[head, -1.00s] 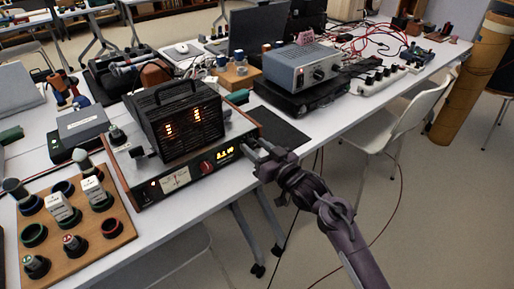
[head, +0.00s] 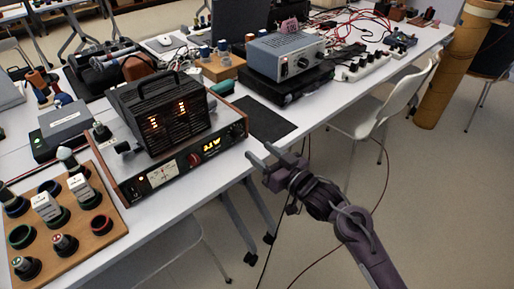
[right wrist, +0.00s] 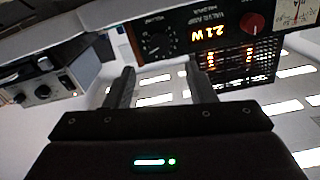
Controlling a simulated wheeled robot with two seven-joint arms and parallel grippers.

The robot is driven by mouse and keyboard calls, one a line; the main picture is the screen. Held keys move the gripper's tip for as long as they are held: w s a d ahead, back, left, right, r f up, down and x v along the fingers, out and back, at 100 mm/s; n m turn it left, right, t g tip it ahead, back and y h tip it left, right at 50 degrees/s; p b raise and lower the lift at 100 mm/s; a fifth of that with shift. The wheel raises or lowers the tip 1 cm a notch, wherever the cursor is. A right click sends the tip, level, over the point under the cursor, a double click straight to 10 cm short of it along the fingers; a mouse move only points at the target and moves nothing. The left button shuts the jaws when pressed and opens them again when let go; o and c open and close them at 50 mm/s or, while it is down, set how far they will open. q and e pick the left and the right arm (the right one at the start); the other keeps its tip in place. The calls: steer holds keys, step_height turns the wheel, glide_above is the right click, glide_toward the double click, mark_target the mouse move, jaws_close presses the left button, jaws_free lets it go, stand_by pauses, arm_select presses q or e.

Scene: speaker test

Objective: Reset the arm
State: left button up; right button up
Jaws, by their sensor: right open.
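My right gripper (head: 266,154) is open and empty, with its arm coming in from the lower right. It hangs just off the table's front edge, to the right of the amplifier (head: 135,192), with a small gap in the picture between them. In the right wrist view the two fingers of my right gripper (right wrist: 160,72) stand apart with nothing between them. The amplifier's front (right wrist: 180,40) shows upside down beyond them, with a lit orange display and a red knob. My left gripper is in neither view.
A black grilled unit (head: 160,118) sits on the amplifier. A grey instrument (head: 285,55) stands farther back on the table. A white chair (head: 385,108) is at the right; floor lies open below my arm.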

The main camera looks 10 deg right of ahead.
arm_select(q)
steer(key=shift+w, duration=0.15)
